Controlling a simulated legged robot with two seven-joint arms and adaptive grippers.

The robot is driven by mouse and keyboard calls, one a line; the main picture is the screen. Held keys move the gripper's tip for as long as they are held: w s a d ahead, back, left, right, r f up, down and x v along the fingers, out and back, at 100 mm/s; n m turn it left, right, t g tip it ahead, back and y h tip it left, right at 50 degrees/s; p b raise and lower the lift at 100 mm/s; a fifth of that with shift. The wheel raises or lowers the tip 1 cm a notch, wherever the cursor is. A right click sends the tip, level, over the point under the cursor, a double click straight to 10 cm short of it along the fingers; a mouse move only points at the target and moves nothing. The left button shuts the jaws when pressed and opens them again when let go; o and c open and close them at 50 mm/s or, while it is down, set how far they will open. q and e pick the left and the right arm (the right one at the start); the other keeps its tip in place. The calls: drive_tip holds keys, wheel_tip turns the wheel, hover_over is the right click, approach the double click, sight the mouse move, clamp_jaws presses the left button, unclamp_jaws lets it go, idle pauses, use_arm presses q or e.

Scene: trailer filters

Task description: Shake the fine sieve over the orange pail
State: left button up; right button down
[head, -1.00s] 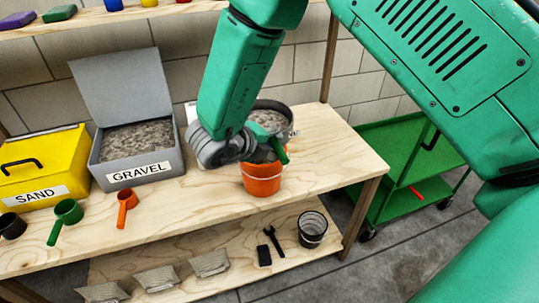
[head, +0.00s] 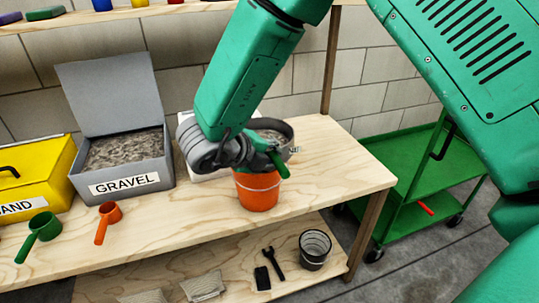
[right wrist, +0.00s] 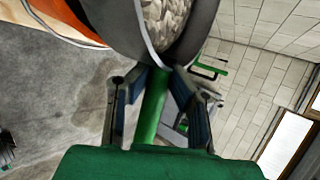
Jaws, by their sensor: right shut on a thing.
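The fine sieve (head: 286,127) is a round, dark grey-rimmed sieve with a green handle, and it holds grey gravel-like material. It is above the orange pail (head: 258,192), which stands on the wooden bench near its right end. My right gripper (head: 262,157) is shut on the sieve's green handle. In the right wrist view the handle (right wrist: 151,108) lies between the two fingers, and the sieve's rim and stones (right wrist: 170,25) show at the top. Part of the pail (right wrist: 75,30) shows at upper left there. The pail's inside is hidden. My left gripper is out of view.
A grey open GRAVEL box (head: 122,170) and a yellow SAND box (head: 40,170) stand left on the bench (head: 330,170). Green (head: 42,228) and orange scoops (head: 107,214) lie at the front. A black bucket (head: 314,248) sits on the lower shelf. A green cart (head: 410,200) stands right.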

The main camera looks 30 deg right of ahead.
drive_tip(key=shift+s+d+r, duration=0.1)
drive_tip(key=shift+s+r, duration=0.1)
drive_tip(key=shift+r, duration=0.05)
drive_tip(key=shift+b, duration=0.65)
use_arm(q)
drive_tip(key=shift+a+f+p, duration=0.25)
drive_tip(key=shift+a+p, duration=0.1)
drive_tip(key=shift+p, duration=0.1)
use_arm(e)
drive_tip(key=shift+w+a+f, duration=0.15)
drive_tip(key=shift+w+a, duration=0.15)
drive_tip(key=shift+a, duration=0.5)
